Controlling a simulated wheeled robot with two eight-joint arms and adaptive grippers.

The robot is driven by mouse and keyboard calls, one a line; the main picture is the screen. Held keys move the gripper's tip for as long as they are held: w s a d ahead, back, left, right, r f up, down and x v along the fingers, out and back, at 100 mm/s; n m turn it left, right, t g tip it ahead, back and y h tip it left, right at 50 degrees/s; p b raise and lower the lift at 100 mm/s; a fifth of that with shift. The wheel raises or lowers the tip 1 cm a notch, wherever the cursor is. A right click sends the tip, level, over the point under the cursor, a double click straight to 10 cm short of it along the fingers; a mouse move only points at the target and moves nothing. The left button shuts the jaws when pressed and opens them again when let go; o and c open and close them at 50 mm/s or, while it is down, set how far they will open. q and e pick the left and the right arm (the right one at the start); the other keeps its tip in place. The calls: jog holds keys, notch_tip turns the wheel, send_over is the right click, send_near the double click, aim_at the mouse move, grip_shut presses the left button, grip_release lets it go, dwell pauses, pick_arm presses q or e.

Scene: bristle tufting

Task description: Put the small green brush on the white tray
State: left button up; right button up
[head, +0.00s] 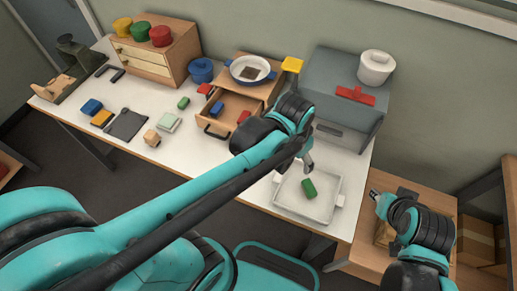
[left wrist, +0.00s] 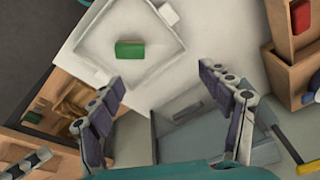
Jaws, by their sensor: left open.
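The small green brush (head: 309,188) lies inside the white tray (head: 290,205), on its floor. In the left wrist view the green brush (left wrist: 130,50) rests within the rim of the tray (left wrist: 95,70), with nothing touching it. My left gripper (head: 308,163) is above the back part of the tray, apart from the brush. In the left wrist view my left gripper (left wrist: 160,76) is open and empty. My right gripper (head: 376,197) is to the right of the tray, beyond the table's edge; its jaws are too small to read.
An open drawer (head: 222,127) with coloured blocks stands behind my left arm. A grey box (head: 340,75) bears a white pot (head: 376,67) and a red piece (head: 355,95). Another small green block (head: 183,103) lies mid-table. A wooden cabinet (head: 430,195) stands at the right.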

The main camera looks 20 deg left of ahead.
pick_arm(q)
jog(key=s+a+r+n+t, duration=0.1)
jog(key=s+a+n+t, duration=0.1)
jog(key=a, duration=0.3)
jog(key=s+a+r+n+t, duration=0.2)
jog(key=a+n, duration=0.1)
jog(key=a, duration=0.2)
jog(key=shift+s+a+n+t+y, duration=0.25)
jog(key=shift+n+t+y, duration=0.15)
jog(key=shift+r, duration=0.1)
